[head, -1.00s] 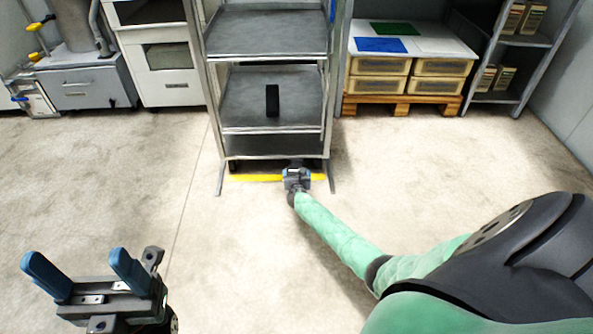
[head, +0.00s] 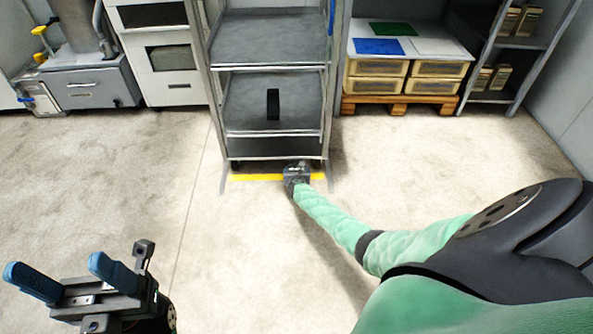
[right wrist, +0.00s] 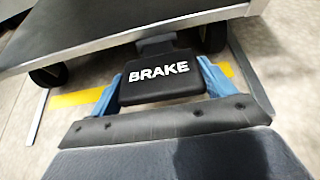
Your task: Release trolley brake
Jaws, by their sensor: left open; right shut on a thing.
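The trolley (head: 275,145) is a grey metal rack with several shelves, standing at the back middle over a yellow floor line. Its black pedal marked BRAKE (right wrist: 158,80) sticks out from the bottom edge in the right wrist view. My right gripper (head: 297,172) is low at the trolley's front right; in the right wrist view its blue fingers (right wrist: 160,88) sit on both sides of the pedal, shut on it. In the head view the gripper hides the pedal. My left gripper (head: 68,278) is open and empty, over the floor at the lower left.
A dark upright block (head: 273,104) stands on a trolley shelf. Beige drawers on a wooden pallet (head: 400,103) and a shelf rack (head: 510,60) are at the right. A white cabinet (head: 165,60) and grey machine (head: 85,85) are at the left. The floor in front is clear.

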